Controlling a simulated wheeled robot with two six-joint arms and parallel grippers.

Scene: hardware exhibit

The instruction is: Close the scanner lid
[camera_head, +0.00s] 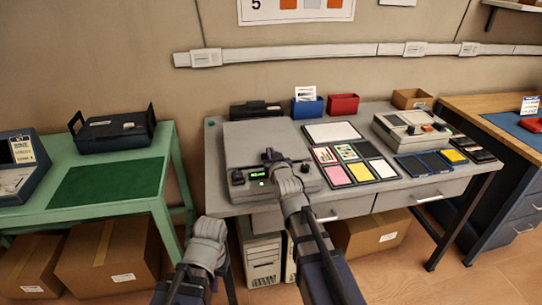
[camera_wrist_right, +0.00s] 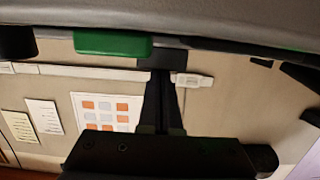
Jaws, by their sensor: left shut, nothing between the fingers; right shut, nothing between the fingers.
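The grey scanner (camera_head: 240,190) stands at the left end of the grey table. Its wide lid (camera_head: 250,137) appears to lie flat on the body. My right gripper (camera_head: 269,155) is shut and empty, over the front part of the lid; contact cannot be told. In the right wrist view its fingers (camera_wrist_right: 164,95) are together below a grey surface with a green part (camera_wrist_right: 113,43). My left gripper (camera_head: 209,231) is low at the table's front left, away from the scanner; its fingers are hard to make out.
Right of the scanner lie coloured cards (camera_head: 358,170) and a grey device (camera_head: 412,127). Blue and red bins (camera_head: 343,104) stand behind. A green table (camera_head: 110,185) is at the left, a wooden-topped desk (camera_head: 480,105) at the right. Boxes (camera_head: 110,255) stand below.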

